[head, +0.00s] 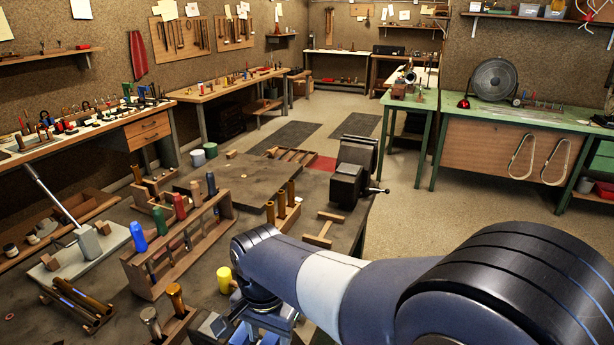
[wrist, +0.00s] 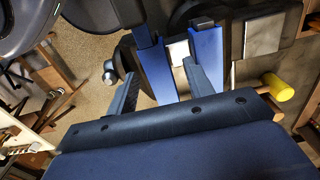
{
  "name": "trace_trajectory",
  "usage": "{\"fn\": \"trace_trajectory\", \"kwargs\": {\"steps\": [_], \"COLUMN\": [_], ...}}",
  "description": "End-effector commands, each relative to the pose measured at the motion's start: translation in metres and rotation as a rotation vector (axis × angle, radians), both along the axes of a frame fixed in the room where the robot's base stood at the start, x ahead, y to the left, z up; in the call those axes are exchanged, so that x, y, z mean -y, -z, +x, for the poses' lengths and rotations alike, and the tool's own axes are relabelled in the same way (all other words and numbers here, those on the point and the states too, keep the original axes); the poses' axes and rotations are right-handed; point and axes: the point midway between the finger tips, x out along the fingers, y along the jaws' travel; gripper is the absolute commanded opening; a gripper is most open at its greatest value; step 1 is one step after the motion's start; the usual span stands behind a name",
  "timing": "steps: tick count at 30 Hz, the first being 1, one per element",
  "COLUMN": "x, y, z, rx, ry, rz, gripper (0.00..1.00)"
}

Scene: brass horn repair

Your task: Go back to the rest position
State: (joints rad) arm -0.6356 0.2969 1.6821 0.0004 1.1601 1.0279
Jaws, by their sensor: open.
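My gripper (wrist: 163,82) is open in the wrist view, its two dark fingers spread apart. Blue bars with a pale block (wrist: 178,50) show between and beyond the fingers; I cannot tell whether they touch. In the head view my arm reaches from the lower right to the front of the workbench (head: 247,182), and its end is low over the bench, mostly hidden behind the arm. A yellow-headed tool (head: 224,277) stands just left of the arm's end; it also shows right of the gripper in the wrist view (wrist: 277,88).
A wooden rack (head: 160,275) with several coloured handles stands left of my arm. A black vise (head: 352,180) sits at the bench's right edge. A grey block with a lever (head: 90,242) is at the left. Open floor (head: 405,225) lies right of the bench, before a green table (head: 500,115).

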Motion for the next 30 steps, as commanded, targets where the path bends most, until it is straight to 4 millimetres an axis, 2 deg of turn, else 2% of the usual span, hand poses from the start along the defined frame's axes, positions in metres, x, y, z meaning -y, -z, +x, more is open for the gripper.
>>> {"fn": "trace_trajectory", "kwargs": {"steps": [18,30], "x": [0.000,-0.001], "y": [-0.004,-0.081], "z": [0.000,0.001], "rx": [0.000,0.003], "ry": [0.000,0.000], "rz": [0.000,0.002], "gripper": [0.49,0.49]}}
